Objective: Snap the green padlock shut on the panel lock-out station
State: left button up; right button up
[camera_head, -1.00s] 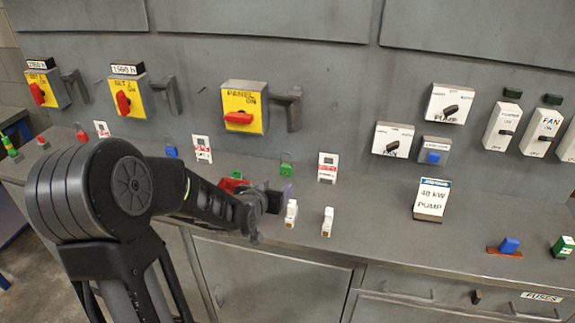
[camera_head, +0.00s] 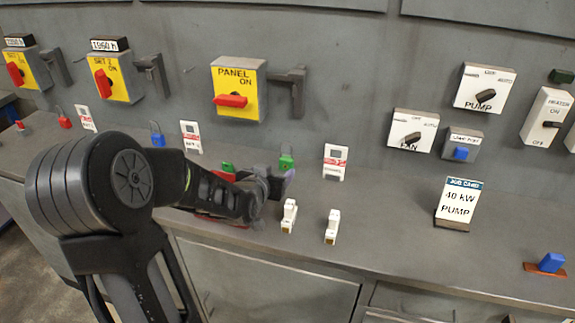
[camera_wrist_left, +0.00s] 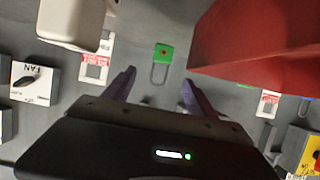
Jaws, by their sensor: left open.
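The green padlock (camera_head: 286,162) stands on the bench ledge below the yellow PANEL station (camera_head: 238,90), with its shackle up. The station has a red handle, and a grey bracket (camera_head: 290,80) sticks out to its right. The padlock is apart from the bracket. My left gripper (camera_head: 279,178) is open and low over the bench, just in front of the padlock. In the left wrist view the padlock (camera_wrist_left: 164,50) lies beyond the two purple fingertips (camera_wrist_left: 160,86), roughly centred between them, with its shackle towards them. It is not held. My right gripper is not in view.
Two white fuse-like pieces (camera_head: 289,216) (camera_head: 331,227) stand close to the right of my gripper. A red object (camera_head: 222,174) with a green part is beside my left arm; a large red shape (camera_wrist_left: 255,45) looms in the wrist view. A white-red tag (camera_head: 336,162) stands right of the padlock.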

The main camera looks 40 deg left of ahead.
aim_at(285, 160)
pick_arm(q)
jog(key=shift+x, duration=3.45)
jog(key=shift+a+p+x, duration=0.1)
jog(key=shift+p+x, duration=0.2)
jog(key=shift+x, duration=1)
jog(key=shift+a+p+x, duration=0.15)
jog(key=shift+p+x, duration=0.1)
jog(key=shift+x, duration=1.05)
jog(key=shift+s, duration=0.15)
jog(key=shift+c, duration=0.3)
grip_shut()
